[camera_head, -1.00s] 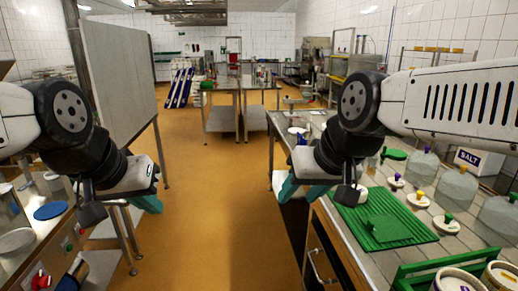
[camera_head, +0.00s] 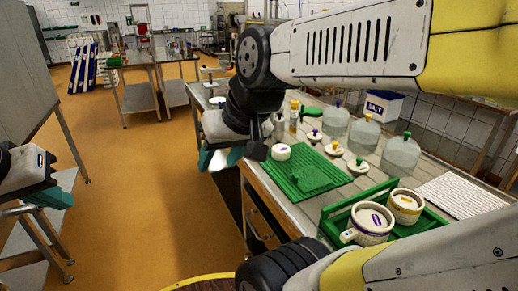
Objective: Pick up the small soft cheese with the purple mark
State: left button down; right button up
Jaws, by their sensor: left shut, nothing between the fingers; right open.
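A white cup-like mould (camera_head: 368,224) with a purple mark on the pale round top inside it stands in the green tray. A second mould (camera_head: 406,206) with a yellow mark stands beside it. A small white round piece (camera_head: 281,152) lies at the far left corner of the green mat (camera_head: 318,178); its mark is too small to read. My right gripper (camera_head: 218,160) is open and empty at the table's left edge, left of this piece and apart from the moulds. My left gripper (camera_head: 52,195) is shut and empty at the left edge, far from the table.
Three knobbed white lids, purple (camera_head: 315,135), yellow (camera_head: 334,148) and green (camera_head: 357,170), stand beside the mat. Glass domes (camera_head: 402,152) and a salt box (camera_head: 384,106) stand behind. The green tray's wall (camera_head: 345,200) rises around the moulds. A white ribbed mat (camera_head: 465,196) lies right.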

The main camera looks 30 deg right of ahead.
aim_at(280, 153)
jog(key=z, duration=1.5)
